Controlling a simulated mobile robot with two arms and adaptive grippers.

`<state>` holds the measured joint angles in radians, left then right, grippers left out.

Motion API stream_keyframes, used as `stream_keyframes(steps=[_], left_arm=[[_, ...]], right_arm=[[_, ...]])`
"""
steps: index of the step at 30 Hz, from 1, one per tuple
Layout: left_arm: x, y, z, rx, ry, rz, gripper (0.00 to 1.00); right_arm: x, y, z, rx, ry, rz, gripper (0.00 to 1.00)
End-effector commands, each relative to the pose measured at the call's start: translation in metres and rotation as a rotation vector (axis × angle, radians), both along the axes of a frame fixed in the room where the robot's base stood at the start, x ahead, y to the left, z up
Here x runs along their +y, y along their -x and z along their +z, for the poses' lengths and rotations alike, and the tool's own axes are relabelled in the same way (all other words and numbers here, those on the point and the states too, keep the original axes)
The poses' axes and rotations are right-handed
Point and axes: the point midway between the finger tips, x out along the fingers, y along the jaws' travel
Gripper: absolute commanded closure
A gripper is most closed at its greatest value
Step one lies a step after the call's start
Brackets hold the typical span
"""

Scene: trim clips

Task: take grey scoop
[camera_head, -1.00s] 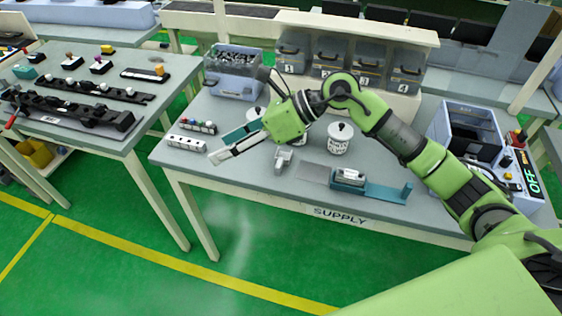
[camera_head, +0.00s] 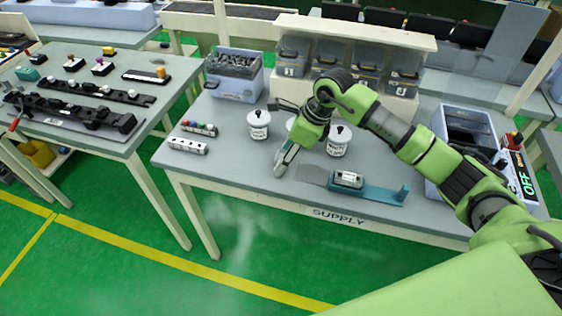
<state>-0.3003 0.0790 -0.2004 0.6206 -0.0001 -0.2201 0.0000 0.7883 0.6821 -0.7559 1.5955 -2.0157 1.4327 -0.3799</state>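My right gripper (camera_head: 284,161) points down at the front middle of the supply table (camera_head: 230,165). It is at the spot where the small grey scoop lay in the earlier view. The scoop is now mostly hidden, and its grey blends with the fingers, so I cannot tell them apart. I cannot tell whether the fingers are open or shut, or whether they touch it. My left gripper is not in view.
White lidded canisters (camera_head: 258,126) (camera_head: 338,143) stand close around the gripper. A teal fixture (camera_head: 380,194) with a silver part (camera_head: 348,179) lies to the right. Numbered bins (camera_head: 291,58) stand behind.

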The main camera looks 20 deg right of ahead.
Motion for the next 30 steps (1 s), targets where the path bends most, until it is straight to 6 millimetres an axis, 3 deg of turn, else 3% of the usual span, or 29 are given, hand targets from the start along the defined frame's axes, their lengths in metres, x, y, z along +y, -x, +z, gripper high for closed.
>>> stream_keyframes(steps=[5,12,22,23,27,30], left_arm=[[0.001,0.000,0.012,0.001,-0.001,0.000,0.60],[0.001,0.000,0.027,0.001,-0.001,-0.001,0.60],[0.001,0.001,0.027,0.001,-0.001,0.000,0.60],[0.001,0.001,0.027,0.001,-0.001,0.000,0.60],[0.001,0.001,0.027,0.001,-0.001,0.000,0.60],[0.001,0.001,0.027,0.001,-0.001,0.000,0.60]], right_arm=[[0.001,-0.002,-0.013,0.005,-0.001,-0.001,0.49],[0.007,-0.010,-0.045,0.004,-0.002,0.000,0.49],[0.008,-0.012,-0.054,0.001,-0.001,0.000,0.49],[0.008,-0.012,-0.053,0.001,-0.001,0.000,0.54],[0.008,-0.012,-0.053,0.001,-0.001,0.000,0.91],[0.008,-0.012,-0.053,0.000,-0.001,0.000,0.91]])
